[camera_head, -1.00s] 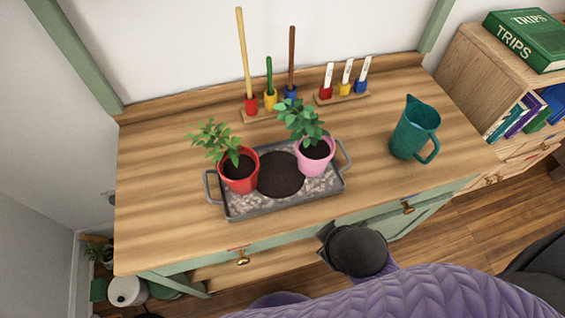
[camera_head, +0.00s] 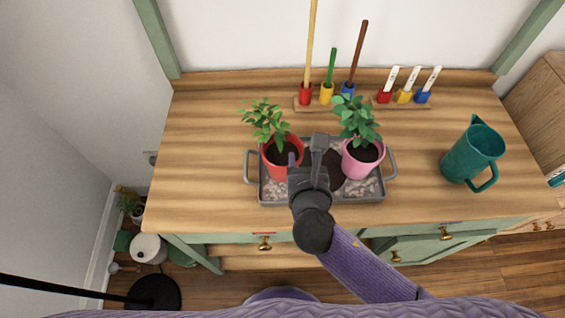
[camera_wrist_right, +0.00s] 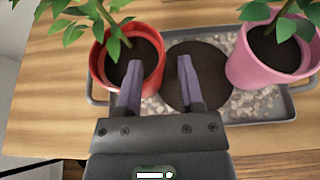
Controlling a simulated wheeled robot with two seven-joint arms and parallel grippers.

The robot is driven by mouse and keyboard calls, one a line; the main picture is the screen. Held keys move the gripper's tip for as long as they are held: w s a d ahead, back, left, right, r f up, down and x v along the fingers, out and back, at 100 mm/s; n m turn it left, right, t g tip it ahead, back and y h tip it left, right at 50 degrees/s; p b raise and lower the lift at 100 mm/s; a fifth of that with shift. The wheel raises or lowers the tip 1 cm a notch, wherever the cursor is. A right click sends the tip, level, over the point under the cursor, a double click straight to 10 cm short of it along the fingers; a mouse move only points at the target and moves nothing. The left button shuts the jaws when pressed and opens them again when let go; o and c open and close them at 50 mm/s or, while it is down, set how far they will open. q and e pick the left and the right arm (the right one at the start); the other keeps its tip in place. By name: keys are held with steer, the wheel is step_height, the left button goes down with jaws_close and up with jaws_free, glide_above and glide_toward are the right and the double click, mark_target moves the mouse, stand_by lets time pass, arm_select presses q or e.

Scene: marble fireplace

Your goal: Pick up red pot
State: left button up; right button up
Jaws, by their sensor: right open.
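The red pot (camera_head: 272,164) stands upright at the left end of a grey tray (camera_head: 265,199), with soil and a leafy green plant in it. It also shows at the upper left in the right wrist view (camera_wrist_right: 97,62). My right gripper (camera_head: 306,152) is over the front middle of the tray, just right of the red pot. In the right wrist view its two purple fingers (camera_wrist_right: 158,68) are apart. The left finger overlaps the pot's right side and the right finger is over the dark soil patch. I cannot tell whether the left finger touches the pot. My left gripper is not in view.
A pink pot (camera_head: 354,167) with a plant stands at the tray's right end, close to my right gripper. Upright tool holders (camera_head: 318,104) line the back. A teal pitcher (camera_head: 466,160) stands at the right. The table's left side is clear.

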mark_target(301, 150)
steer(key=b+x, duration=0.1)
steer(key=x, duration=0.2)
steer(key=shift+w+f, duration=0.1)
steer(key=shift+f, duration=0.2)
steer(key=shift+w, duration=0.2)
steer(key=shift+r, duration=0.1)
jaws_close()
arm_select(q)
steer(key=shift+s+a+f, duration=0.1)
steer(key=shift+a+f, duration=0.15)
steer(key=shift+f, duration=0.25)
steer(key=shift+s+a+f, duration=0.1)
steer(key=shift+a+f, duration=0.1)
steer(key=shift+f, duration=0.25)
arm_select(e)
steer(key=shift+s, duration=0.1)
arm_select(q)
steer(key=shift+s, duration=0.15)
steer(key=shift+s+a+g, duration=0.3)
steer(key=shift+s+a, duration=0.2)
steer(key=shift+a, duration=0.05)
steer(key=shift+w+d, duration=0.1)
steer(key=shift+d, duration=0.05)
